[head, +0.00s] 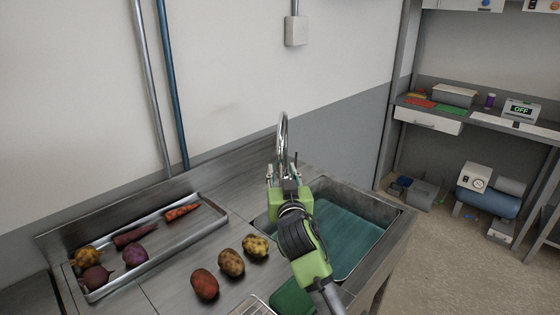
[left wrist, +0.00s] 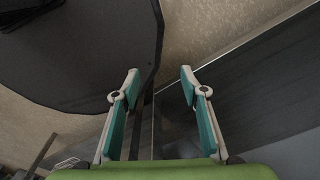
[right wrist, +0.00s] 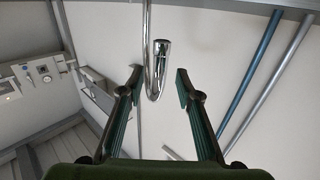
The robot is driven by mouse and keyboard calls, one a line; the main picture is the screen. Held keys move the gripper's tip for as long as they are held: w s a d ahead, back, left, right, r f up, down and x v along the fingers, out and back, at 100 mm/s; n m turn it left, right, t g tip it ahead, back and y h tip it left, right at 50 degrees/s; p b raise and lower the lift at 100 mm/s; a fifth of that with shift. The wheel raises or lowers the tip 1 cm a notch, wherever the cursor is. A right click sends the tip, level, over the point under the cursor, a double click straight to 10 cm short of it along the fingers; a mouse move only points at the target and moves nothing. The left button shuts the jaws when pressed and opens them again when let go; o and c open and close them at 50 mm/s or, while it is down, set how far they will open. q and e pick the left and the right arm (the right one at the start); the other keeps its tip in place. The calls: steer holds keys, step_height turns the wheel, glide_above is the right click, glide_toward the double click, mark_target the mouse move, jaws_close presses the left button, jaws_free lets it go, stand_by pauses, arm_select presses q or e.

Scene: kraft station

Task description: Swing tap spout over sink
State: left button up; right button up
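The chrome tap spout (head: 283,124) rises as a tall curved neck at the back of the counter, by the left back corner of the sink (head: 345,232). My right gripper (head: 284,168) is in front of the tap and hides its lower part and base. In the right wrist view the spout (right wrist: 161,50) shows beyond and between the open fingers of my right gripper (right wrist: 157,80). I cannot tell whether a finger touches it. My left gripper (left wrist: 160,80) shows only in the left wrist view, open and empty, away from the tap.
A metal tray (head: 214,213) with several root vegetables lies on the counter at left. Several potatoes (head: 231,262) lie loose between tray and sink. A green item (head: 292,298) is at the front. Pipes (head: 172,85) run up the wall. A shelf unit (head: 429,120) stands at right.

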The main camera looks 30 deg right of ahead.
mark_target(281, 166)
steer(key=shift+p+x, duration=0.4)
steer(key=shift+x, duration=1.95)
jaws_close()
